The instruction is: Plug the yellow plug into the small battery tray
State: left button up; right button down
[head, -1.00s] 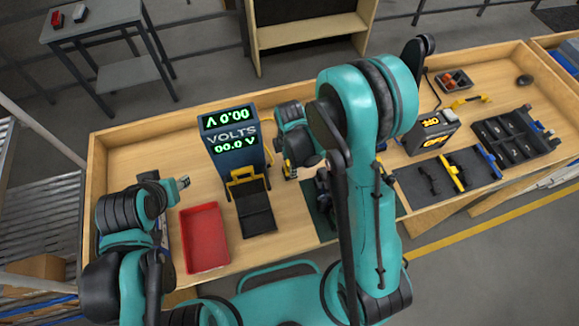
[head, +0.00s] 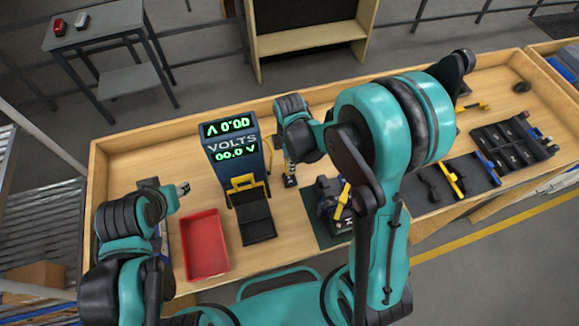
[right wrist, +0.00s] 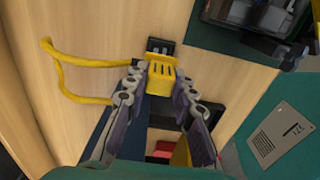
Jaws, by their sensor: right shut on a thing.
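The yellow plug (right wrist: 160,80) is between the fingertips of my right gripper (right wrist: 157,84) in the right wrist view. A black slotted end (right wrist: 161,46) shows just beyond it, and a yellow cable (right wrist: 75,62) loops off to the left. In the head view my right gripper (head: 290,170) points down between the volt meter and the green mat. A dark tray-like unit (head: 328,200) with a yellow part, possibly the small battery tray, stands on the green mat, to the right of the plug. My left gripper (head: 183,188) is at the left, apart from everything; its jaws are too small to read.
The blue volt meter (head: 224,170) reads 00.0, with a black cradle (head: 258,229) before it. A red bin (head: 204,246) stands left of that. At the right are a black compartment tray (head: 515,150) and a grey mat. Bare wood lies around the gripper.

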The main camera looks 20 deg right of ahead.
notch_tip(320, 180, up, 5)
jog(key=shift+f, duration=0.15)
jog(key=shift+r+p, duration=1.7)
jog(key=shift+r, duration=0.4)
jog(key=m+b, duration=0.1)
jog(key=m, duration=0.2)
jog(key=shift+f+m, duration=0.1)
jog(key=shift+m, duration=0.3)
jog(key=m+b, duration=0.1)
jog(key=m, duration=0.8)
jog(key=shift+m+b, duration=0.35)
jog(key=shift+m, duration=0.05)
jog(key=m, duration=0.4)
